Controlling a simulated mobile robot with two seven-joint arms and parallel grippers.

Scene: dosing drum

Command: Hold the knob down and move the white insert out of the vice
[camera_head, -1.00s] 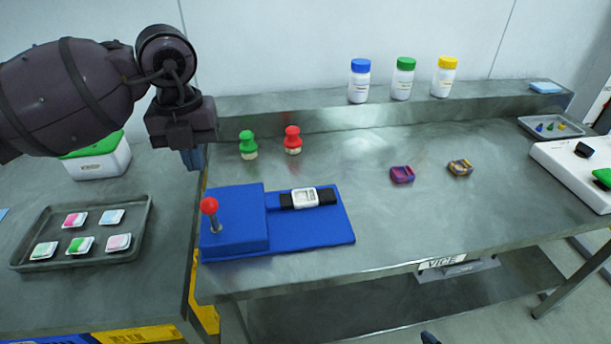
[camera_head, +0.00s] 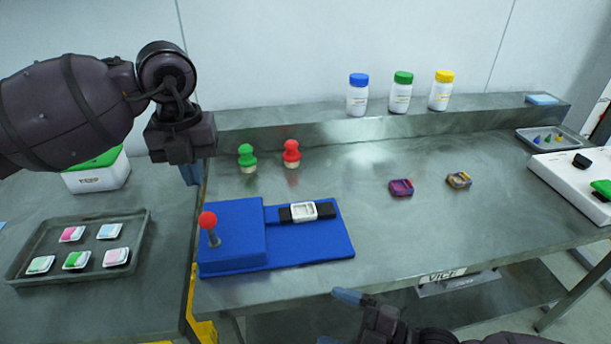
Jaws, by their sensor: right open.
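The blue vice (camera_head: 300,250) sits on the steel table. Its red ball knob (camera_head: 207,220) stands upright on a short stem on the raised left block. The white insert (camera_head: 303,210) lies between the two black jaws of the vice. My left gripper (camera_head: 191,174) hangs above the table behind the knob, pointing down and apart from everything; its fingers overlap, so its opening is unclear. My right gripper (camera_head: 337,318) is at the bottom of the view, in front of the table edge, with its blue fingertips apart and empty.
Green (camera_head: 247,158) and red (camera_head: 291,154) stamps stand behind the vice. Two small patterned pieces (camera_head: 401,187) (camera_head: 459,180) lie to the right. A tray (camera_head: 130,262) of inserts is at left. Bottles (camera_head: 358,97) stand on the back ledge. The table's middle right is clear.

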